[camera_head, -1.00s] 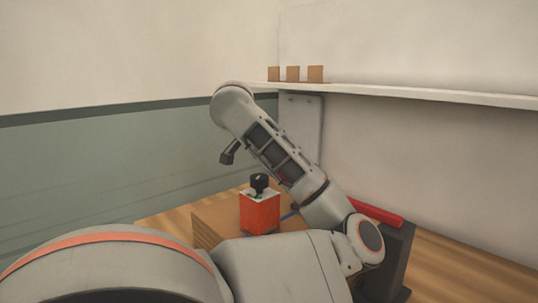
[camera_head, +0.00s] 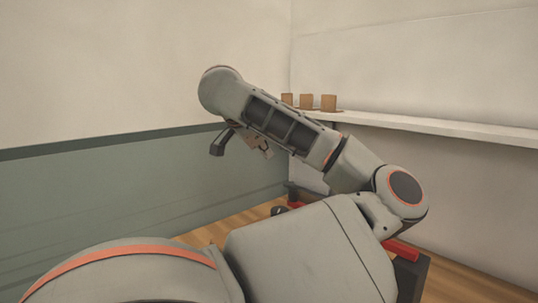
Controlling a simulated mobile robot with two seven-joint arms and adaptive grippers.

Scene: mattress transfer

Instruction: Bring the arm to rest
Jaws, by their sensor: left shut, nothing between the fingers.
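My left arm (camera_head: 285,125) rises from the lower left, bends at an elbow on the right and reaches back up to the left. My left gripper (camera_head: 217,147) shows only in part, as a dark piece below the arm's far end. It is shut and empty, in the air in front of the green lower wall, touching nothing I can see. My right gripper is not in view.
A red bar (camera_head: 401,250) on a dark stand (camera_head: 413,278) shows beside my elbow. A white shelf (camera_head: 440,126) on the back wall carries three small brown blocks (camera_head: 306,101). Small dark and red parts show behind my arm.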

